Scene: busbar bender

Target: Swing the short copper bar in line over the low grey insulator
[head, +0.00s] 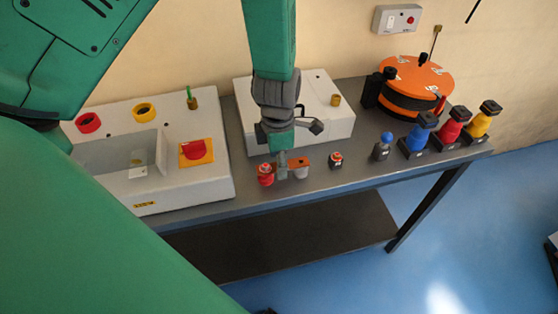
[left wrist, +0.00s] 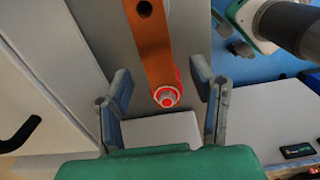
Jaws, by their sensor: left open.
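The short copper bar (head: 298,162) lies near the front edge of the bench, its right part above a low grey insulator (head: 301,173). A red insulator (head: 265,176) stands just left of it. In the left wrist view the copper bar (left wrist: 152,40) runs from the top edge down to a red-ringed round end (left wrist: 166,97). My left gripper (head: 281,167) points down at the bar's left part and hides some of it. In the wrist view its open fingers (left wrist: 162,90) stand either side of the red-ringed end, with gaps. My right gripper is not in view.
Blue, red and yellow posts (head: 450,130) follow. A white box (head: 322,110) stands behind, and a grey control console (head: 150,150) to the left. An orange-topped drum (head: 415,78) stands behind right.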

